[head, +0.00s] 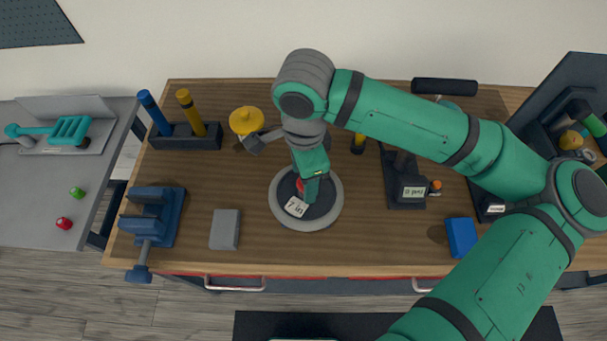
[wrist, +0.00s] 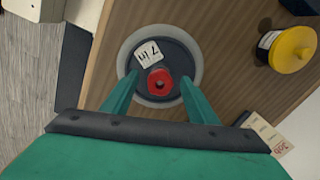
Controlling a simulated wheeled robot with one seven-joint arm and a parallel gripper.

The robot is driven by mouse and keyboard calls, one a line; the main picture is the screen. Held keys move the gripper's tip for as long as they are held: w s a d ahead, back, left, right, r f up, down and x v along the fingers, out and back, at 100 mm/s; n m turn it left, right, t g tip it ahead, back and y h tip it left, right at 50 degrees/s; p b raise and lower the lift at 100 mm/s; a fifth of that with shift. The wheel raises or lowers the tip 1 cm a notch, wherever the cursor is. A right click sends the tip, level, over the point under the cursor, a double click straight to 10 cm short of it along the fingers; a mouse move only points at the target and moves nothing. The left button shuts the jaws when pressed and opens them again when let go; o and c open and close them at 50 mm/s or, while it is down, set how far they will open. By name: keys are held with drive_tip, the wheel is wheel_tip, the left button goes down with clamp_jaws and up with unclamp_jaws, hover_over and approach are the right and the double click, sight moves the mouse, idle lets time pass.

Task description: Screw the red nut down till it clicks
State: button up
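A red nut (wrist: 160,82) with a dark hole in its middle sits on a round dark fixture with a pale grey rim (wrist: 194,72). A white tag (wrist: 149,53) reading "7 in" lies beside the nut on the fixture. In the head view only a bit of the red nut (head: 300,184) shows past my gripper (head: 311,192), which points down over the fixture (head: 336,200). In the wrist view my gripper's fingers (wrist: 159,80) are spread on both sides of the nut, with a gap on each side. Their exact height against the nut is hard to tell.
The wooden bench holds a blue vise (head: 152,215), a grey block (head: 224,229), a yellow-lidded jar (head: 246,121), a black gauge stand (head: 406,190) and a blue block (head: 461,237). A side table (head: 40,185) carries a small red piece (head: 64,223) and a green one (head: 77,192).

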drive_tip(key=shift+d+r, duration=0.1)
drive_tip(key=shift+r, duration=0.1)
wheel_tip(320, 180, up, 10)
drive_tip(key=shift+r, duration=0.25)
idle(0.4)
drive_tip(key=n, duration=2.2)
